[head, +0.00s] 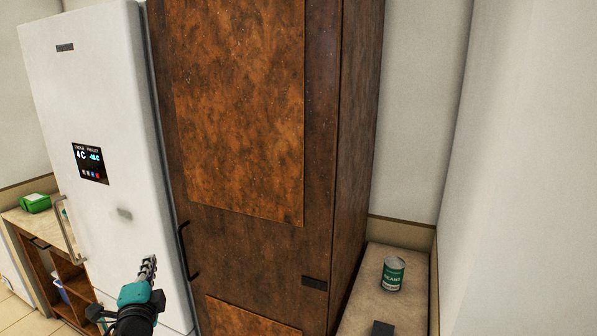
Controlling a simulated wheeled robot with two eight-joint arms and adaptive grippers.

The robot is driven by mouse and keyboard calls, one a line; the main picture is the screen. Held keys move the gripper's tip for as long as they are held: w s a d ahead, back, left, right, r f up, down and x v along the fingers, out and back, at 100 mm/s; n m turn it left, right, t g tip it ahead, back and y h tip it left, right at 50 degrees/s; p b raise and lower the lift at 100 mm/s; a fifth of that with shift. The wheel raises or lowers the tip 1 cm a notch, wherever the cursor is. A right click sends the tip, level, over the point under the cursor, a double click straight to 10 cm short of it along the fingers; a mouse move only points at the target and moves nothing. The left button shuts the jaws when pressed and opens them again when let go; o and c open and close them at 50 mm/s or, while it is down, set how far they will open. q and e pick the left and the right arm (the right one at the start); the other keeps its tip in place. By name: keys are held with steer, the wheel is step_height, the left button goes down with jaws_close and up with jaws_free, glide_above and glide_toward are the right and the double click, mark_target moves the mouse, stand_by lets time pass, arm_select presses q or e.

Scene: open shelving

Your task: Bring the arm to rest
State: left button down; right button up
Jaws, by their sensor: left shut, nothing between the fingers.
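My left gripper (149,268) shows at the lower left of the head view, teal and black with grey fingers pointing up. Its fingers are shut together with nothing between them. It is in front of the lower part of the white fridge (95,120), beside the tall brown cabinet (240,110). I cannot tell how far it is from either. My right gripper is not in view.
A green can of beans (393,275) stands upright on the counter (365,275) at the right, with a dark block (382,328) near the bottom edge. A green item (35,203) sits on the far-left counter. A white wall closes the right side.

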arm_select(q)
steer(key=s+d+f+n+g+h, duration=0.2)
steer(key=s+d+f+n+g, duration=0.3)
steer(key=s+d+f, duration=0.3)
steer(key=s+d+f+n+g+h, duration=0.3)
steer(key=s+d+f+n+g, duration=0.2)
steer(key=s+d+f+n, duration=0.3)
steer(key=s+d+f, duration=0.1)
steer(key=s+f, duration=0.3)
steer(key=s, duration=0.1)
steer(key=shift+s, duration=0.4)
